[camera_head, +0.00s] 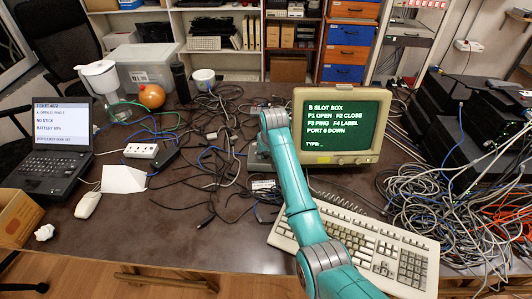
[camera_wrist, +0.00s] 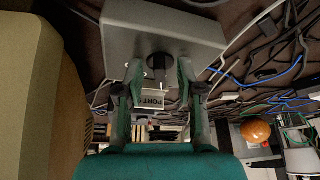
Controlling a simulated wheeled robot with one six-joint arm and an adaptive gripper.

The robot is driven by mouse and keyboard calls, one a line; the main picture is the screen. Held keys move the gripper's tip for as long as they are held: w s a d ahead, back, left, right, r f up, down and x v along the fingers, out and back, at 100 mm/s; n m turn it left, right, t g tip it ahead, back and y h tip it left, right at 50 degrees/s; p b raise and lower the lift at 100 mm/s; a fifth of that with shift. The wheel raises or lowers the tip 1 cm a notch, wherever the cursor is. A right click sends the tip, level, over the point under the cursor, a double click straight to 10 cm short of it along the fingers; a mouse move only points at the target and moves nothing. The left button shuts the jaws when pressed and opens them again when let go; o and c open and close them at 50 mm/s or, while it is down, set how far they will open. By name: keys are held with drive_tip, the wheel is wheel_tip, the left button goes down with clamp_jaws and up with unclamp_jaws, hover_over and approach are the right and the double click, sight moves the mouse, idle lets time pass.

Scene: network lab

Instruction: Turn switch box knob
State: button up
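The switch box (camera_wrist: 165,22) is a grey box at the top of the wrist view, with a round dark knob (camera_wrist: 159,62) on the face towards me. In the head view a grey part of the box (camera_head: 257,160) shows left of the monitor, mostly hidden by my arm. My gripper (camera_wrist: 160,72) has one finger on each side of the knob. Its fingers are apart, with a narrow gap visible between them and the knob; contact cannot be told. A small pale label reading PORT (camera_wrist: 152,99) appears upside down just below the knob. The head view hides my fingertips.
A beige monitor (camera_head: 338,125) stands close right of the box, and its casing fills the wrist view's left side. A keyboard (camera_head: 355,240) lies in front. Loose cables (camera_head: 215,150) cover the table left of the box; more cables (camera_head: 430,200) pile at right.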

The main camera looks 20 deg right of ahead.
clamp_jaws()
drive_tip(key=n, duration=0.1)
drive_tip(key=n+y, duration=0.1)
drive_tip(key=n, duration=0.1)
drive_tip(key=shift+d, duration=0.3)
drive_tip(key=shift+w+d+n+g+y, duration=0.1)
drive_tip(key=shift+n+g+y, duration=0.3)
drive_tip(key=shift+n, duration=0.75)
drive_tip(key=shift+w+d+n+g+y, duration=0.15)
drive_tip(key=shift+n+y, duration=0.35)
drive_tip(key=shift+n, duration=0.65)
drive_tip(key=shift+s, duration=0.1)
